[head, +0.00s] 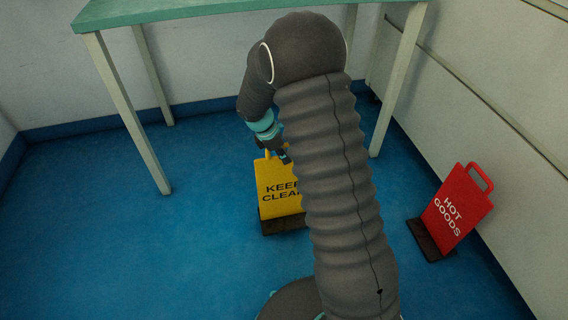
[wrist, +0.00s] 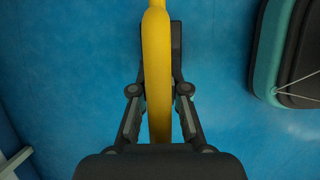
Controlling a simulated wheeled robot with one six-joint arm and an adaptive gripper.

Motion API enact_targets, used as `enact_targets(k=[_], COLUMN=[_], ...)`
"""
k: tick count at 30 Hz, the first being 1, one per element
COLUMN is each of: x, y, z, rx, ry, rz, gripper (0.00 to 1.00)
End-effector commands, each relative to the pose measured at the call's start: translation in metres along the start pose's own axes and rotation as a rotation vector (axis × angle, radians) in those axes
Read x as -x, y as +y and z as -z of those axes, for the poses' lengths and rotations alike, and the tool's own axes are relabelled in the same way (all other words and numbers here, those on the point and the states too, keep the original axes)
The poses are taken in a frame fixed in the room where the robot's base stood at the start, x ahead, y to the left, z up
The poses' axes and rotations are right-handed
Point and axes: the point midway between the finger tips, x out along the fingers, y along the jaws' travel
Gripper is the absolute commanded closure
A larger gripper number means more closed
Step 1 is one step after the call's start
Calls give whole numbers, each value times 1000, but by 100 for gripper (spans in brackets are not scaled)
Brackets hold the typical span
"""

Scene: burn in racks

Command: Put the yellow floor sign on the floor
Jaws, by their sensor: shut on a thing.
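The yellow floor sign (head: 278,190), with "KEEP CLEAR" lettering partly hidden by my arm, is upright on a dark base (head: 284,225) in the middle of the head view. It is at or just above the blue floor; I cannot tell whether the base touches. My gripper (head: 284,156) is at the sign's top handle, partly hidden by my arm. In the wrist view the yellow sign (wrist: 157,70) runs between the two fingers of my gripper (wrist: 159,92), which are shut on it.
A red "HOT GOODS" sign (head: 455,213) stands on a dark base at the right, near the wall panels. A teal-topped table (head: 200,10) with pale legs stands behind. The blue floor (head: 110,250) to the left is clear.

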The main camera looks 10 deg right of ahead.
Motion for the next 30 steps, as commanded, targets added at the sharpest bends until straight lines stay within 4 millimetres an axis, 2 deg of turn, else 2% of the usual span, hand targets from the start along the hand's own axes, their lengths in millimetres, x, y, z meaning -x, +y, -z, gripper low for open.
enact_targets(k=[9,21,22,24,25,30], x=[-32,-37,-38,-37,-37,-37], y=[0,0,0,0,0,0], z=[13,15,15,15,15,15], rx=[2,0,1,0,1,1], ry=[-1,0,0,0,0,0], rz=[1,-1,1,1,1,1], gripper=[100,100,83,66,61,61])
